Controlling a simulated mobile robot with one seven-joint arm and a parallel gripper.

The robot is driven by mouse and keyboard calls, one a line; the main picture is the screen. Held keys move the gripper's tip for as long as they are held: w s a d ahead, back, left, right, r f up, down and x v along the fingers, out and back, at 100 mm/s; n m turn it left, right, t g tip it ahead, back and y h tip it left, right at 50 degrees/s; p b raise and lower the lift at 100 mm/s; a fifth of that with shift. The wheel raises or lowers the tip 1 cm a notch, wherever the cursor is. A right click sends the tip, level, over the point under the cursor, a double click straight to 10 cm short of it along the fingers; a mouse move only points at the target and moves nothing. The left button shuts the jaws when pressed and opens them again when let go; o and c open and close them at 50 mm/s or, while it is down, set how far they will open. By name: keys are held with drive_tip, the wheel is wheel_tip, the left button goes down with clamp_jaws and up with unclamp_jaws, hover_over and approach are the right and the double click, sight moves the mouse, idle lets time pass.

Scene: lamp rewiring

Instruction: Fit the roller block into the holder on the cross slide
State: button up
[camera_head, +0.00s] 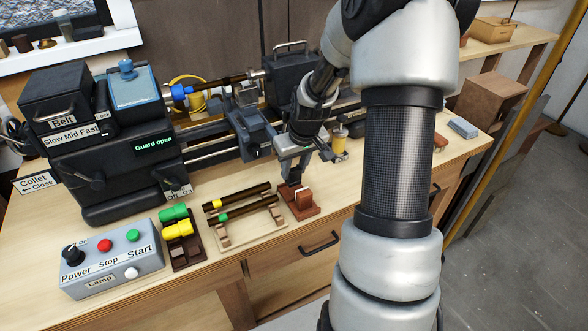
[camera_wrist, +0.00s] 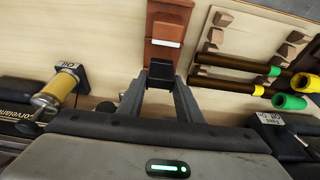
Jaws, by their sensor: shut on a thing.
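My gripper (camera_wrist: 160,80) is shut on a small black block (camera_wrist: 161,70), apparently the roller block, which shows between the fingertips in the wrist view. In the head view my gripper (camera_head: 292,174) hangs over the bench in front of the lathe, just behind a red-brown stand (camera_head: 301,211). The held block cannot be made out clearly there. The cross slide (camera_head: 252,132) of the lathe is left of and behind my gripper. A grey holder (camera_head: 246,97) appears to sit on top of it; its opening is too small to tell.
The red-brown stand carries a brown block (camera_head: 304,198). A wooden rack (camera_head: 238,232) with dark rods lies left of it, then green and yellow handles (camera_head: 176,222) and a control box (camera_head: 104,260). A yellow oil cup (camera_head: 340,139) stands right of my gripper. The lathe sign reads "Guard open".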

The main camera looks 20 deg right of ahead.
sight(294, 169)
drive_tip(key=shift+r+p, duration=1.1)
drive_tip(key=shift+r, duration=0.7)
